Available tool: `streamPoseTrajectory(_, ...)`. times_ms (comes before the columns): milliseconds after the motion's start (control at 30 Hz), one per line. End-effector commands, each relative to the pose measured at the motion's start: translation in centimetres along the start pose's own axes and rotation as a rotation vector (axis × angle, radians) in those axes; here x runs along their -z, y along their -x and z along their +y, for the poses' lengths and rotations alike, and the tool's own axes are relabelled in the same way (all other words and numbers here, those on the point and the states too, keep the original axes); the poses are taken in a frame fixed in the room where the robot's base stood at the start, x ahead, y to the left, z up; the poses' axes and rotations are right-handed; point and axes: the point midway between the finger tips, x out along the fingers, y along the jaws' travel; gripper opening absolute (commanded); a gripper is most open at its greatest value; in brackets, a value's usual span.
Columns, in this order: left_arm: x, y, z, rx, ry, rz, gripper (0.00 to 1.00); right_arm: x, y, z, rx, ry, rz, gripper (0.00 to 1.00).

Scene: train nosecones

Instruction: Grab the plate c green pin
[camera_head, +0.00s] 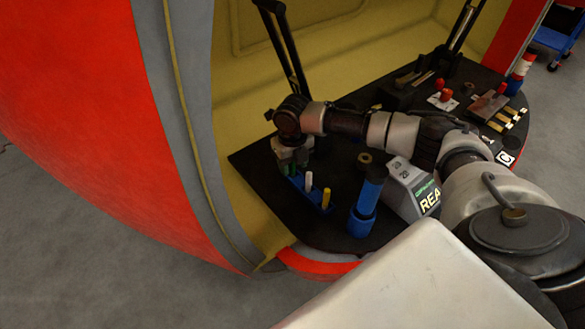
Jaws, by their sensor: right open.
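A black plate (335,222) lies inside the yellow-lined shell, with a white "C" label (505,158) at its right edge. On its left part stands a blue pin holder (317,199) with a white pin (308,181) and a yellow pin (326,198) upright in it. My right gripper (291,160) points down over the far left end of this holder. It is open, and its jaws hide that end. I cannot clearly make out a green pin; whether one is between the jaws cannot be told. My left gripper is not in view.
A blue cylinder (368,201) stands right of the holder, beside a grey box with lettering (413,184). Red knobs (446,95) and brass pieces (507,118) sit at the plate's far right. Black struts (284,47) rise at the back. The red shell (80,100) borders the left.

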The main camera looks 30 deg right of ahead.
Motion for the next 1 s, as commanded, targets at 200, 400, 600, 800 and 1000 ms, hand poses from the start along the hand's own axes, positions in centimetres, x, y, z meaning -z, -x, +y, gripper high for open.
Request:
streamPoseTrajectory(200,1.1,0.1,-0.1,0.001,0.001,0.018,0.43,0.0,-0.5,0.0,0.0,0.0,-0.001,0.47)
streamPoseTrajectory(400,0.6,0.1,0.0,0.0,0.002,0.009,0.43,0.0,-0.5,0.0,0.0,0.001,-0.001,0.3)
streamPoseTrajectory(600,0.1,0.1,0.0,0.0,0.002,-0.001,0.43,0.0,-0.5,0.0,0.0,0.0,-0.001,0.0)
streamPoseTrajectory(800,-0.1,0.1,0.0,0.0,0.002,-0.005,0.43,0.0,-0.5,0.0,0.0,0.0,-0.001,0.0)
streamPoseTrajectory(1000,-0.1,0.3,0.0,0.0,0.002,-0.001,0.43,-0.1,0.7,0.0,-0.001,0.0,-0.004,0.0)
